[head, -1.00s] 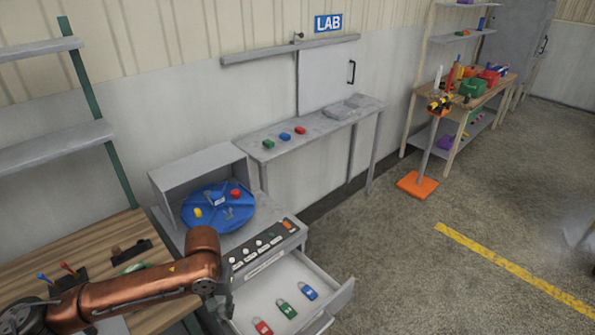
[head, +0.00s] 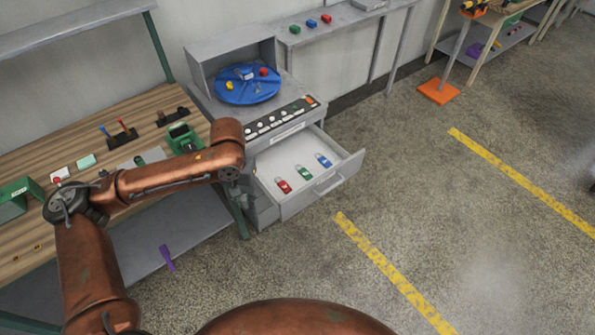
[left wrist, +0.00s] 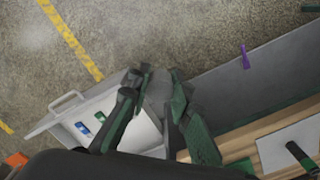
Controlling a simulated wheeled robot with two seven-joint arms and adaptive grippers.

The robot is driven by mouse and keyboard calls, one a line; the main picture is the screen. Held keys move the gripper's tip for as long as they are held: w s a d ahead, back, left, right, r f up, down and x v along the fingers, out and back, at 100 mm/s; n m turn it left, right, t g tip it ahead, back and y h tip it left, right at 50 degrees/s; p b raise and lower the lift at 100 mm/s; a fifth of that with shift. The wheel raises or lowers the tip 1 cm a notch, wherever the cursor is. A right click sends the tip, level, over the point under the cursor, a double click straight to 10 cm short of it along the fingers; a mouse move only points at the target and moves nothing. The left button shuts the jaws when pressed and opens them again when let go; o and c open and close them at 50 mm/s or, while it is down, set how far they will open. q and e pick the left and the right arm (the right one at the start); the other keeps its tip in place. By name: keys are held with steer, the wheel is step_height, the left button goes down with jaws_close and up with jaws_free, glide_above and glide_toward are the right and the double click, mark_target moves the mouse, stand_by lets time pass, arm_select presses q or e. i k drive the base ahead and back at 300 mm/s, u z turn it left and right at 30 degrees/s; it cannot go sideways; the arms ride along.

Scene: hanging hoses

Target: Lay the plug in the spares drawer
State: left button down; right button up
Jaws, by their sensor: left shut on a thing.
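The open drawer (head: 345,172) juts out under a panel with several knobs. A red (head: 283,186), a green (head: 304,172) and a blue (head: 323,160) padlock-like piece lie in it. My left gripper (head: 240,197) points down at the drawer's left side, partly hidden by my wrist. In the left wrist view its dark green fingers (left wrist: 155,92) are shut on a grey piece (left wrist: 157,98), seemingly the plug, whose outline is hard to tell from the grey behind it. The drawer (left wrist: 62,112) shows beyond the fingers. My right gripper is out of view.
A wooden bench (head: 60,150) with tools and small green boxes stands left of the drawer cabinet. A blue round tray (head: 247,92) sits on top of the cabinet. A purple piece (head: 167,258) lies below the bench. The floor in front of the drawer is clear.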

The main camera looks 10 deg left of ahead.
mark_target(314, 165)
steer(key=z, duration=0.35)
steer(key=i, duration=1.15)
steer(key=z, duration=0.45)
